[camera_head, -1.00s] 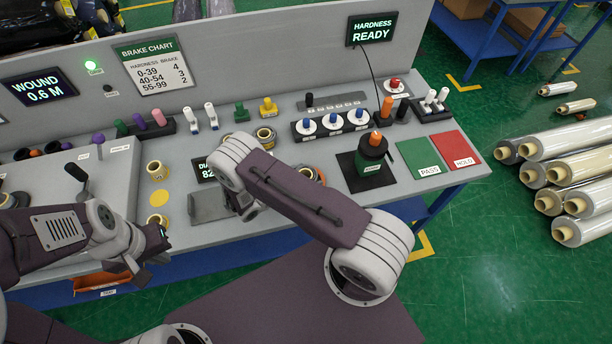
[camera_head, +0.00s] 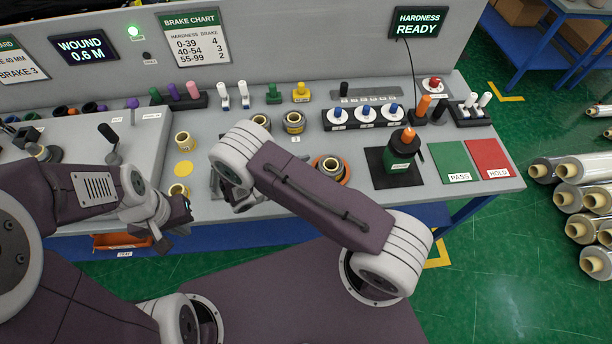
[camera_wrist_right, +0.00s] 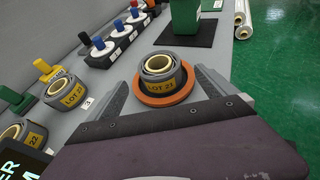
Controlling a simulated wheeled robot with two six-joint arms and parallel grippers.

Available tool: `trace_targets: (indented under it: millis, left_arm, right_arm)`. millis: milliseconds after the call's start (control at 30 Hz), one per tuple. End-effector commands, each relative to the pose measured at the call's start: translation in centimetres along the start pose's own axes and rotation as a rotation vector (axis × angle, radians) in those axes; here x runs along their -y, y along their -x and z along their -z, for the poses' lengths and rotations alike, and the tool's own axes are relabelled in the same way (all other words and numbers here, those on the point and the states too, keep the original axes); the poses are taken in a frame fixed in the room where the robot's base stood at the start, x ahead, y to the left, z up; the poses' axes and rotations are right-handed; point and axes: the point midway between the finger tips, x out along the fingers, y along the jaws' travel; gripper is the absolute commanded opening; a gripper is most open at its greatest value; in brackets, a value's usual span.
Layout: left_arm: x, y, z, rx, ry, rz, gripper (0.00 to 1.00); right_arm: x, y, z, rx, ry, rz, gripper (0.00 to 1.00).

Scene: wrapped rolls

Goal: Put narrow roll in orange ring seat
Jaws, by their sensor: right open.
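A grey roll with a yellow LOT 21 label (camera_wrist_right: 160,78) sits upright within the orange ring seat (camera_wrist_right: 183,100) in the right wrist view. The head view also shows this roll (camera_head: 329,166) and the orange ring (camera_head: 346,178), partly behind my right forearm. My right gripper (camera_wrist_right: 165,92) is open, with one finger on each side of the ring and roll, apart from the roll. In the head view the right gripper is mostly hidden by its own arm. My left gripper (camera_head: 172,225) hangs by the bench's front edge; its finger gap is unclear.
Two more labelled rolls (camera_head: 293,122) (camera_head: 260,122) stand behind on the bench. A green holder with an orange-topped handle (camera_head: 402,150) stands on a black mat right of the ring. Green PASS (camera_head: 450,163) and red HOLD (camera_head: 488,160) pads lie further right.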

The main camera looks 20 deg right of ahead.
Motion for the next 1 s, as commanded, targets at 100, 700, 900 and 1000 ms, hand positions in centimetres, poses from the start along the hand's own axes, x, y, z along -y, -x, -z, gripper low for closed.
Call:
trace_targets:
  millis: [100, 700, 900, 1000]
  left_arm:
    - [0.0, -0.8, -0.1, 0.0, 0.0, 0.0, 0.0]
    - [0.0, -0.9, -0.1, 0.0, 0.0, 0.0, 0.0]
    - [0.0, -0.9, -0.1, 0.0, 0.0, 0.0, 0.0]
    - [0.0, -0.9, -0.1, 0.0, 0.0, 0.0, 0.0]
  right_arm:
    - [-0.1, 2.3, 0.2, -0.002, -0.002, -0.004, 0.96]
    - [8.4, 4.1, -4.7, -0.506, -0.639, 0.567, 0.96]
    - [10.5, 6.9, -7.6, -0.807, -1.335, 0.907, 0.96]
    - [10.5, 7.2, -8.7, -0.867, -1.557, 0.98, 0.96]
